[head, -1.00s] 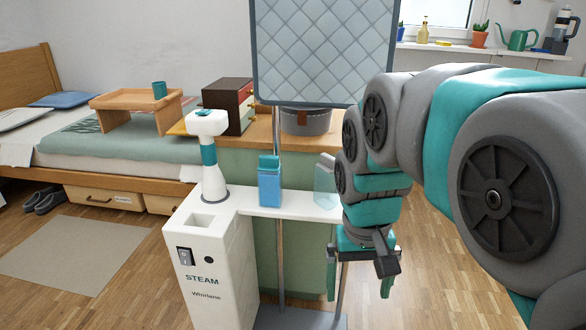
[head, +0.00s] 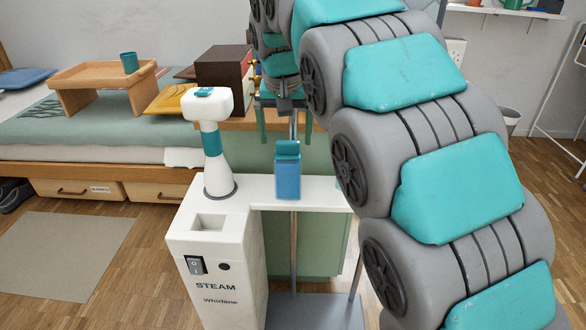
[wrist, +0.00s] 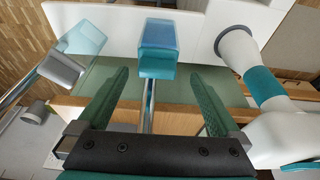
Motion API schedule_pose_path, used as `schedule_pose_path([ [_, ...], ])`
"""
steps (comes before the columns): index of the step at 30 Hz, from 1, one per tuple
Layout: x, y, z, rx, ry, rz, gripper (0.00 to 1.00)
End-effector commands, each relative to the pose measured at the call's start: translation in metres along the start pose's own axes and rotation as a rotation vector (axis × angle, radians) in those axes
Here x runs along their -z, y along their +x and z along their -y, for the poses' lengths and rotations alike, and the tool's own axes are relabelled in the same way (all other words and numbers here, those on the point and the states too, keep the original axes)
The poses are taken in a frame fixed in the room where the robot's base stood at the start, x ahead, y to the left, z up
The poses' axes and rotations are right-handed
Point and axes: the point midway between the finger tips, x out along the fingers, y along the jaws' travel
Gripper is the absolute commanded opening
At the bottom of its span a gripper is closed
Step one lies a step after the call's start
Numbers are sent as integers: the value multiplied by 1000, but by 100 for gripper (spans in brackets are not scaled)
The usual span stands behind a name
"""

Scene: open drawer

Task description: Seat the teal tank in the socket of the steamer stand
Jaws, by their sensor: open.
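A blue tank with a teal cap (head: 288,178) stands upright on the white shelf of the steamer stand (head: 212,262). In the wrist view this tank (wrist: 158,38) lies ahead, between the lines of my fingers and apart from them. A pale translucent teal tank with a grey cap (wrist: 85,40) stands at left there; in the head view my arm mostly hides it. The socket, a rectangular recess (head: 210,221), shows empty in the stand's top at front left. My gripper (head: 285,143) is open and empty, above and behind the blue tank.
The white steamer head with a teal band (head: 212,145) stands left of the blue tank, also close on the right in the wrist view (wrist: 265,85). A metal pole (head: 293,250) rises behind the shelf. A brown box (head: 222,66) and a bed tray (head: 100,75) are farther back.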

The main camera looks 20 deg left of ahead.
Motion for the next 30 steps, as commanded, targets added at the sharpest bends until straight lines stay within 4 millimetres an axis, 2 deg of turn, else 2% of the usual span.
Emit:
schedule_pose_path([
  [7, -2, 22, -1, -2, 0, 6, 100],
  [14, -2, 36, -3, 0, 0, 3, 100],
  [22, -3, 72, -5, -1, 1, 4, 100],
  [30, -2, 77, -5, 0, 1, 0, 100],
])
